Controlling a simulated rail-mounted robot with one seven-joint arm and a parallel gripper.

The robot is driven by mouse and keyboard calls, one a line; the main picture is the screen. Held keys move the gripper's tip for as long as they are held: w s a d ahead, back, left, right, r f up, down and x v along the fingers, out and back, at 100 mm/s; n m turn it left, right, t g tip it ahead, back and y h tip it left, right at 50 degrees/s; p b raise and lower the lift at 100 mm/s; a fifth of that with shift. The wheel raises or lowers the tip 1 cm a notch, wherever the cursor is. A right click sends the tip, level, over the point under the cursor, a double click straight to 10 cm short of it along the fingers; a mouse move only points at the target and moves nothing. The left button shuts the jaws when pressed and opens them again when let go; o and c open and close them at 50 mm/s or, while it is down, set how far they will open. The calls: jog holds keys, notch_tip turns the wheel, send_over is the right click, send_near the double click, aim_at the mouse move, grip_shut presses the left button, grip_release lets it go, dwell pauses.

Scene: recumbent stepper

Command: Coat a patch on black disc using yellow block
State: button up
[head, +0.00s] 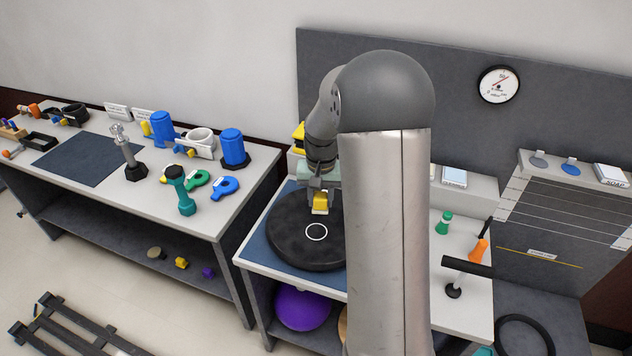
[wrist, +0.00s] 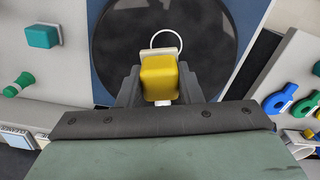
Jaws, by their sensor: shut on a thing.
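The black disc (head: 290,243) lies on a blue mat on the right-hand table, with a white ring outline (head: 316,232) on its top. It also shows in the wrist view (wrist: 120,45), with the ring (wrist: 166,33) just beyond the block. My gripper (head: 320,192) is shut on the yellow block (head: 320,203), which has a pale layer at its lower end. The block (wrist: 159,78) sits between the fingers in the wrist view. It is over the disc, just behind the ring in the head view. I cannot tell whether it touches the disc. My arm hides the disc's right part.
The blue mat (head: 257,246) borders the disc. A green bottle-like item (head: 444,223), an orange-handled tool (head: 478,250) and a black T-handle (head: 467,267) stand to the right. A grey panel rises behind.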

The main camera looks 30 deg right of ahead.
aim_at(320, 212)
jog(key=shift+s+a+f, duration=0.15)
jog(key=shift+a, duration=0.05)
jog(key=shift+f, duration=0.2)
jog(key=shift+f+b, duration=1.55)
jog(key=shift+f, duration=0.65)
